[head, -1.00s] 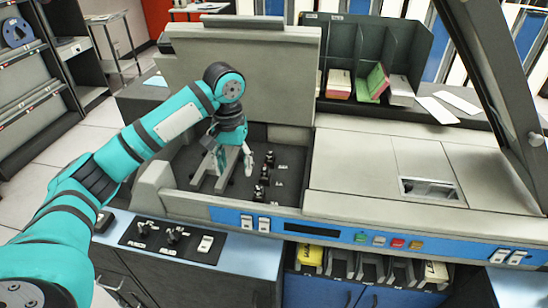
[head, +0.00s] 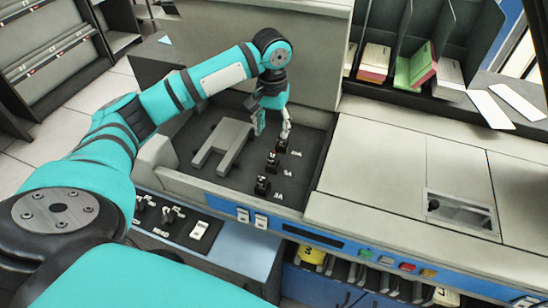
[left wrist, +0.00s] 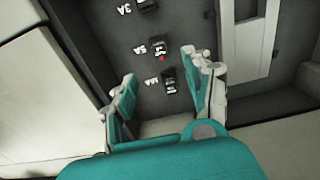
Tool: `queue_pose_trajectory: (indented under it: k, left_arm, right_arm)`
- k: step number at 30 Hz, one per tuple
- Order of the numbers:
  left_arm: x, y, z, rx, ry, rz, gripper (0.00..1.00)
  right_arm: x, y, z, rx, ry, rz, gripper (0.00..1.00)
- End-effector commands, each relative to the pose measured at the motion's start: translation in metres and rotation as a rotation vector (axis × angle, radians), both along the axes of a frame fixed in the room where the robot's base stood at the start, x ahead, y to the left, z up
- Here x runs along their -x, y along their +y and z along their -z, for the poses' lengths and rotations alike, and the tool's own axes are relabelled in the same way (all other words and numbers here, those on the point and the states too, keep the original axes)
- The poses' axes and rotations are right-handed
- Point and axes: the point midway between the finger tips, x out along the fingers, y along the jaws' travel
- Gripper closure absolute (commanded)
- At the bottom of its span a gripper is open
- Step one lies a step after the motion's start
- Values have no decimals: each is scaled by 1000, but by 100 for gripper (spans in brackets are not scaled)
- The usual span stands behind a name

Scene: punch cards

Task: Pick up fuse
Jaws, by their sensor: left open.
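Three small black fuses stand in a row in the dark recessed bay: the near one (head: 262,186) marked 3A, the middle one (head: 273,163) and the far one (head: 281,146). In the left wrist view they are the 3A fuse (left wrist: 146,6), the 5A fuse (left wrist: 159,47) and the 10A fuse (left wrist: 169,78). My left gripper (head: 272,131) is open and empty, pointing down above the far end of the row. In the left wrist view its spread fingers (left wrist: 158,72) lie either side of the 10A fuse, with no visible contact. My right gripper is out of view.
A grey forked bracket (head: 224,146) sits in the bay left of the fuses. The raised lid (head: 312,45) stands behind the bay. The flat machine top (head: 375,160) borders it on the right. A switch panel (head: 180,222) lies in front.

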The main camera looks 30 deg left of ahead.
Motion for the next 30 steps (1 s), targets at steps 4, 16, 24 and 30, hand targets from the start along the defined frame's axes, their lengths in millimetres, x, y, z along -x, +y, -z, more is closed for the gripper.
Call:
queue_pose_trajectory:
  k: [4,16,24,30]
  left_arm:
    - [0,0,33,0,3,0,48]
    - [0,0,74,-1,1,0,48]
    - [0,0,113,0,1,1,48]
    - [-1,0,121,-1,-3,1,48]
  right_arm:
    - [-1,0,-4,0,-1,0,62]
    - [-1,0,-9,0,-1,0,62]
    - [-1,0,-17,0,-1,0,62]
    - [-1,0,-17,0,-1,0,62]
